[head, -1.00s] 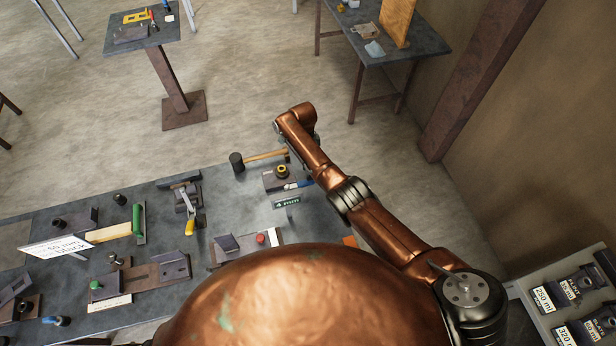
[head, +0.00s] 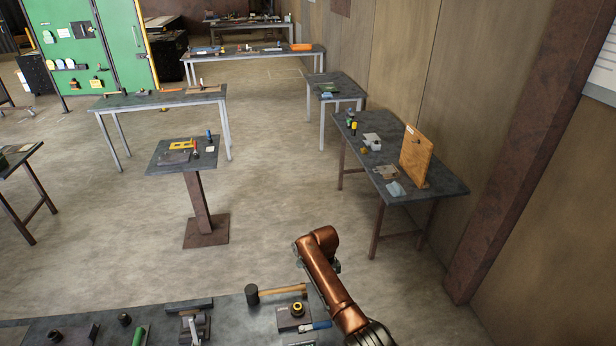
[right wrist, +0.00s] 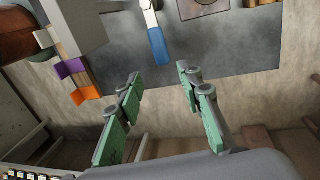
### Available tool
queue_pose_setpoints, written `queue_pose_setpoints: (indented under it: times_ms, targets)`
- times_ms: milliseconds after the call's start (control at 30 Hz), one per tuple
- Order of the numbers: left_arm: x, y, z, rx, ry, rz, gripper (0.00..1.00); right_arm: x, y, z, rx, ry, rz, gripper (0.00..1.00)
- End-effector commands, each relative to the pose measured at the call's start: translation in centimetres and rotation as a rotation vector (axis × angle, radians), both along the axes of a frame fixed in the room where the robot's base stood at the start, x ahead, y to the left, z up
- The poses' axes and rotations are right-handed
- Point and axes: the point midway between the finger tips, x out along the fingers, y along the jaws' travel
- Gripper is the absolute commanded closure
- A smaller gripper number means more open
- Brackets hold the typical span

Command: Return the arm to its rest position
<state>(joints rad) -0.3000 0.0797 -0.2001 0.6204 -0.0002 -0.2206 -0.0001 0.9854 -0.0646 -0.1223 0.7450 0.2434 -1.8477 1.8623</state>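My right arm (head: 328,278), copper coloured, rises from the bottom of the head view at the right end of the near workbench (head: 232,318). Its gripper is hidden in that view. In the right wrist view my right gripper (right wrist: 160,95) has two green-padded fingers spread apart with nothing between them. It is open beside the bench edge. A blue-handled tool (right wrist: 158,46) lies on the bench beyond the fingertips. My left arm and left gripper are not in view.
On the near bench lie a black-headed hammer (head: 275,292) and a yellow and black round item (head: 297,309) on a plate. A pedestal table (head: 198,200) and a side table (head: 440,189) with an upright wooden board (head: 416,158) stand beyond. The floor between is clear.

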Motion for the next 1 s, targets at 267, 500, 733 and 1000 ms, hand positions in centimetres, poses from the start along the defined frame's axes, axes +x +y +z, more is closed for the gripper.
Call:
queue_pose_setpoints:
  times_ms: [267,500,733,1000]
  targets:
    - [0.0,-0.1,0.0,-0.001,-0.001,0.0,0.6,-2.2,-2.6,-4.6,0.073,-0.045,0.149,0.66]
    - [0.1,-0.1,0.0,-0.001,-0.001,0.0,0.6,-8.2,-8.2,-10.6,0.15,-0.173,0.451,0.66]
    - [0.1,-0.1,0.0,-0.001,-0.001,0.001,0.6,-16.5,-14.3,-13.0,0.134,-0.287,0.748,0.66]
    - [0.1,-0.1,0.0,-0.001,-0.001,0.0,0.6,-27.6,-20.4,-10.9,0.03,-0.363,1.094,0.66]
